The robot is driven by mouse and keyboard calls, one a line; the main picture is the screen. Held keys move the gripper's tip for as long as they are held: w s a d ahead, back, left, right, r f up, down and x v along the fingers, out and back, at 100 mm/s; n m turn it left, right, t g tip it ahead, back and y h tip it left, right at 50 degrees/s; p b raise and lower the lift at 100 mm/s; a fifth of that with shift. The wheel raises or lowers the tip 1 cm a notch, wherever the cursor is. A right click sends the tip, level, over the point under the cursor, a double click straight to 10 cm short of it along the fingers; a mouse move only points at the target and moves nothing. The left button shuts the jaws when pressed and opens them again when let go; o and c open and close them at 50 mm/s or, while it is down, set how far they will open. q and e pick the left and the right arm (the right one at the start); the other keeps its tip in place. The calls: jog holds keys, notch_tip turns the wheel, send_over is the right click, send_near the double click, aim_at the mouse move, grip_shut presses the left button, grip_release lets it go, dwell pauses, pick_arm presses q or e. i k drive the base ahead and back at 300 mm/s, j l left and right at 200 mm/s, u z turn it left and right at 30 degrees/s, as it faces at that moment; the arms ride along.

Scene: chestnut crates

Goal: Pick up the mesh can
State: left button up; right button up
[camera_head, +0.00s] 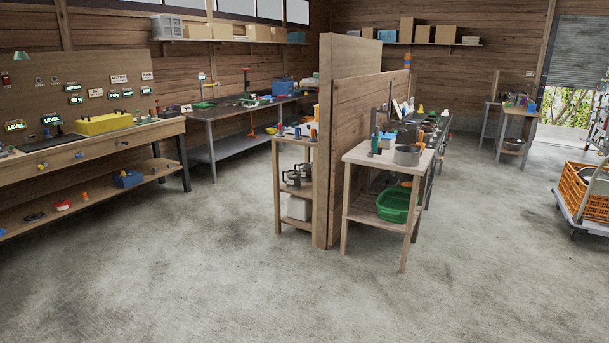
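I cannot make out a mesh can for certain. A grey round container (406,156) sits on the small wooden table (362,158) at the near end of the partition; whether it is mesh is too small to tell. Neither of my grippers is in view.
A wooden partition (357,130) divides the middle. A green basket (398,206) sits on the small table's lower shelf. A workbench (90,141) with a yellow box (104,123) stands left. A trolley with an orange crate (573,190) stands right. The concrete floor (280,290) in front is clear.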

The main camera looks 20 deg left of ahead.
aim_at(306, 169)
jog(key=i+j+u, duration=0.35)
jog(key=i, duration=0.2)
jog(key=i+j+u, duration=0.1)
jog(key=i+u, duration=0.25)
jog(key=i, duration=0.2)
